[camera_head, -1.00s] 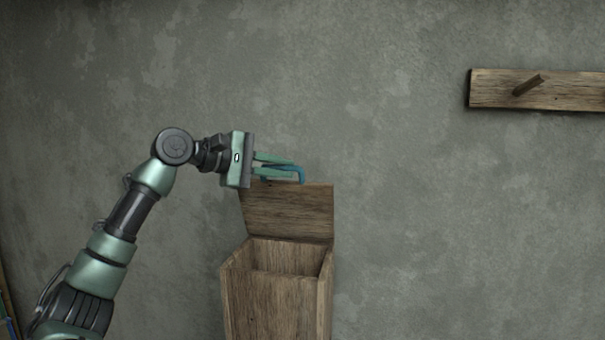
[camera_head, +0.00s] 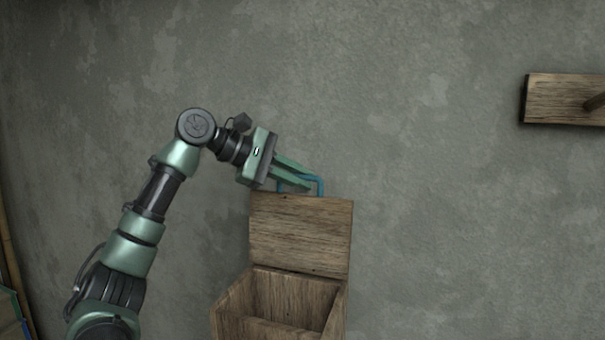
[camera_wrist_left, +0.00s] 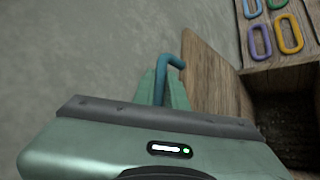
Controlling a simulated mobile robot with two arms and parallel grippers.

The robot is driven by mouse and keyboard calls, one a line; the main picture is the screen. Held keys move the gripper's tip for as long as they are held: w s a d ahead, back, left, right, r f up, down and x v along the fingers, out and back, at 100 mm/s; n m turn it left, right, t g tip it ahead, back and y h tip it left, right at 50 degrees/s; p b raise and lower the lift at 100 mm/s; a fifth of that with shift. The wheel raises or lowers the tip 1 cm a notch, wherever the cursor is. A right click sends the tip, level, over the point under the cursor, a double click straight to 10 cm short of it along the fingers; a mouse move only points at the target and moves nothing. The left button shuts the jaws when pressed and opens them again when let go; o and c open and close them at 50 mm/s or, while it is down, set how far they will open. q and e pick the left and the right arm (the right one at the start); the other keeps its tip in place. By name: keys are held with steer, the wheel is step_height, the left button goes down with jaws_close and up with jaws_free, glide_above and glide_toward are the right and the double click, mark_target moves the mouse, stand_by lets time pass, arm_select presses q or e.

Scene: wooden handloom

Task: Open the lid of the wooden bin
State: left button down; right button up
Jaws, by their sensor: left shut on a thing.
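The wooden bin (camera_head: 232,308) stands against the wall at the lower middle of the head view. Its lid (camera_head: 300,235) is raised to near upright at the back, and the bin's inside shows. A blue handle (camera_head: 320,184) sits on the lid's top edge. My left gripper (camera_head: 304,183) is shut on the handle. In the left wrist view the blue handle (camera_wrist_left: 170,63) shows between the green fingers, with the lid (camera_wrist_left: 212,78) beside it. The fingers partly hide the handle. My right gripper is in neither view.
A wooden peg rail (camera_head: 560,99) is on the wall at the right. In the left wrist view, several coloured rings, one of them yellow (camera_wrist_left: 289,34), are on a wooden surface by the bin's dark opening (camera_wrist_left: 290,115).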

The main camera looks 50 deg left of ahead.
arm_select(q)
steer(key=shift+f, duration=0.2)
steer(key=shift+s+d, duration=0.1)
steer(key=c, duration=1.5)
jaws_free()
steer(key=shift+o, duration=0.2)
steer(key=b+v, duration=0.2)
steer(key=v, duration=0.6)
steer(key=shift+r, duration=0.15)
steer(key=shift+w, duration=0.2)
